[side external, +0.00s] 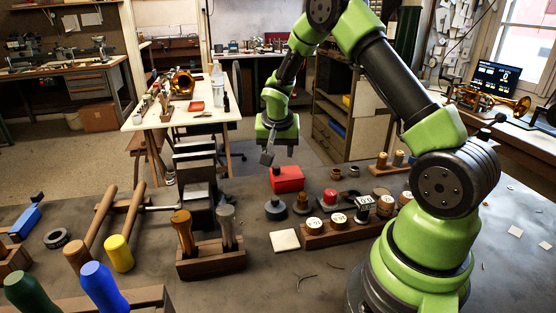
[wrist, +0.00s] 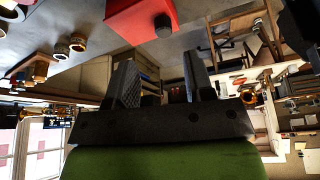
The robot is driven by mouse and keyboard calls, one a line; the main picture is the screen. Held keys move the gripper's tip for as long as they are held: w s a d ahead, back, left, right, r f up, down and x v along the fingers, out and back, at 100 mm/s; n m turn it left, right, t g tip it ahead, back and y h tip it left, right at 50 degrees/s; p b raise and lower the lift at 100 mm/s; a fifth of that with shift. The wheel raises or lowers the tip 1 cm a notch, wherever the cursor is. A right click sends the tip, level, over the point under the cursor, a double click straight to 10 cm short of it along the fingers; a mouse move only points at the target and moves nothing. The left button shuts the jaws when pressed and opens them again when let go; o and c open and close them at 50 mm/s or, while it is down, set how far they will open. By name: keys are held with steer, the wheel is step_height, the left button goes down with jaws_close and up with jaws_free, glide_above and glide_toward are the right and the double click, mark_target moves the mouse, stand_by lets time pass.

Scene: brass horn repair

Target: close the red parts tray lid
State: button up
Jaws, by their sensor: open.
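The red parts tray (side external: 288,180) is a small red box on the dark bench, left of my arm's base. In the wrist view the red tray (wrist: 135,15) shows at the top, cut off by the frame edge, with a dark round knob (wrist: 163,25) on it. I cannot tell how far its lid stands open. My gripper (side external: 279,156) is open and empty, above and slightly left of the tray, apart from it. In the wrist view my gripper's fingers (wrist: 159,64) are spread with nothing between them.
Wooden blocks with round labelled pieces (side external: 340,225) and a dark round weight (side external: 275,208) stand in front of the tray. A vise-like block (side external: 195,170) and a wooden tool holder (side external: 210,257) stand to the left. A pale square (side external: 285,240) lies in front.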

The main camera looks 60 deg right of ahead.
steer(key=shift+v, duration=1.55)
steer(key=s+a+r+n+t+y, duration=0.1)
steer(key=s+a+r, duration=0.2)
steer(key=a+r, duration=0.25)
steer(key=s+a+r+n+t+y, duration=0.1)
steer(key=s+a+r+n, duration=0.2)
steer(key=r, duration=0.4)
steer(key=s+a+r+n+t+y, duration=0.1)
steer(key=s+a+r+n+y, duration=0.1)
steer(key=s+a, duration=0.4)
steer(key=s+a+r+n+t+y, duration=0.1)
steer(key=s+a+r+n+y, duration=0.1)
steer(key=s+a, duration=0.3)
steer(key=shift+s+a+r+t, duration=0.35)
steer(key=shift+s+t, duration=0.05)
steer(key=shift+s, duration=0.85)
